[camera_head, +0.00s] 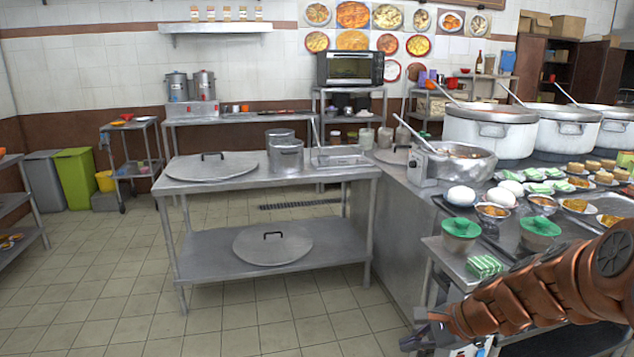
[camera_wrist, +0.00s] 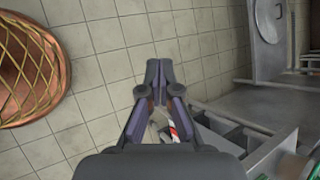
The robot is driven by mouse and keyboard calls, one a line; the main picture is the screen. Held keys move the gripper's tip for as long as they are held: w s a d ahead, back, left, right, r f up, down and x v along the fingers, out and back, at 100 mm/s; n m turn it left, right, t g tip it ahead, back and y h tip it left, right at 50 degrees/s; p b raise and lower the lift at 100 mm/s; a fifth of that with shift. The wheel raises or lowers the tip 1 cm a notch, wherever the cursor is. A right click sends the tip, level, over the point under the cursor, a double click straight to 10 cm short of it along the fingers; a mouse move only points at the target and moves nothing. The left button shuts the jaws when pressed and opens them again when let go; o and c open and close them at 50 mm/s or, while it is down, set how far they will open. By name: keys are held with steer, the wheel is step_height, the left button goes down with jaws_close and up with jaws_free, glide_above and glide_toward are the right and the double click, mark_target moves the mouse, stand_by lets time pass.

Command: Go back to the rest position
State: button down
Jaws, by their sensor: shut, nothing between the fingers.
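My gripper (camera_head: 425,330) is at the lower right in the head view, low beside the front of the counter, with my copper-coloured arm reaching in from the right edge. In the wrist view my gripper (camera_wrist: 159,82) points out over the tiled floor. Its two fingers are closed together at the tips and hold nothing. A small red-and-white striped thing (camera_wrist: 173,132) shows just below the fingers; I cannot tell what it is.
A steel table (camera_head: 345,174) with large lids stands left of the counter. The counter (camera_head: 392,200) bears big white pots (camera_head: 490,135) and green-lidded containers (camera_head: 540,232). A round copper-rimmed thing (camera_wrist: 62,75) lies left in the wrist view. The tiled floor (camera_head: 110,265) at left is clear.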

steer(key=s+a+r+n+g+h+p, duration=0.1)
steer(key=s+a+r+n+p, duration=0.15)
steer(key=s, duration=0.25)
steer(key=s+a+r+n+g+p, duration=0.2)
steer(key=s+r+n, duration=0.1)
steer(key=s+r, duration=0.15)
steer(key=s+a+r+n+g+h+p, duration=0.1)
steer(key=s+a+r+n+p, duration=0.15)
steer(key=s, duration=0.35)
steer(key=s+d+r+n+g+h+p, duration=0.1)
steer(key=s+d+r+n+h+p, duration=0.1)
steer(key=s, duration=0.5)
steer(key=s+d+r+n+g+h+p, duration=0.1)
steer(key=s+d+r+n+p, duration=0.3)
steer(key=s, duration=0.4)
steer(key=shift+r+n+h, duration=0.55)
steer(key=shift+n+h, duration=0.35)
steer(key=shift+n, duration=0.2)
